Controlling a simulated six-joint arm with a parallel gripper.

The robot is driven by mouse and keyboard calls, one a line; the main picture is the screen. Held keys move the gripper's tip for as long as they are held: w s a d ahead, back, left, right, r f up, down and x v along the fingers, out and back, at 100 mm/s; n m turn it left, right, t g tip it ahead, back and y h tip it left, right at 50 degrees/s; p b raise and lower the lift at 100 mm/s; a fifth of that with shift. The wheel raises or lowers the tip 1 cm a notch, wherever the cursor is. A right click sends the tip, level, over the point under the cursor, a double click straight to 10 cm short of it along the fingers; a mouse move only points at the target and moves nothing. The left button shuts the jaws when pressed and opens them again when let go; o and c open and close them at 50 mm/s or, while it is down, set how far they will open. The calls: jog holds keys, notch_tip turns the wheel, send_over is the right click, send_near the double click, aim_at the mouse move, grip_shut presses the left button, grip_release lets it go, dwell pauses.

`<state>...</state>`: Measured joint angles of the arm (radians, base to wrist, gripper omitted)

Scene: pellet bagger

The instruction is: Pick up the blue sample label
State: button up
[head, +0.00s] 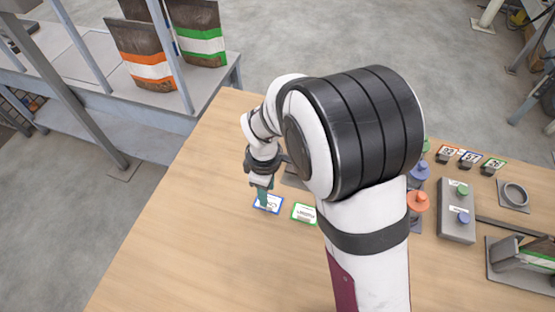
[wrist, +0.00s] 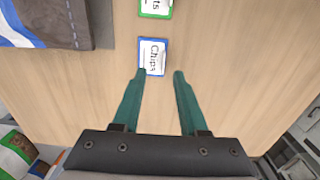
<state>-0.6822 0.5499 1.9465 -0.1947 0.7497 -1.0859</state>
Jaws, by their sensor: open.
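The blue sample label (head: 268,204) is a white card with a blue border, lying flat on the wooden table. In the wrist view the blue label (wrist: 153,54) shows the word "Chips" and lies just beyond the fingertips, nearer the left finger. My gripper (head: 264,191) is above the label in the head view, and its fingers partly cover the card. In the wrist view my gripper (wrist: 163,74) has its two green fingers apart with nothing between them. I cannot tell the exact height of the fingertips above the table.
A green-bordered label (head: 304,213) lies right of the blue one. A grey button box (head: 457,215), coloured knobs (head: 419,201) and small number tags (head: 470,158) are on the table's right. Bags (head: 143,58) stand on a grey bench at left. The table's left part is clear.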

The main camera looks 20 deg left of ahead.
aim_at(275, 203)
jog(key=f, duration=0.6)
jog(key=shift+s+f, duration=0.15)
jog(key=shift+s, duration=0.15)
grip_shut()
dwell(0.9)
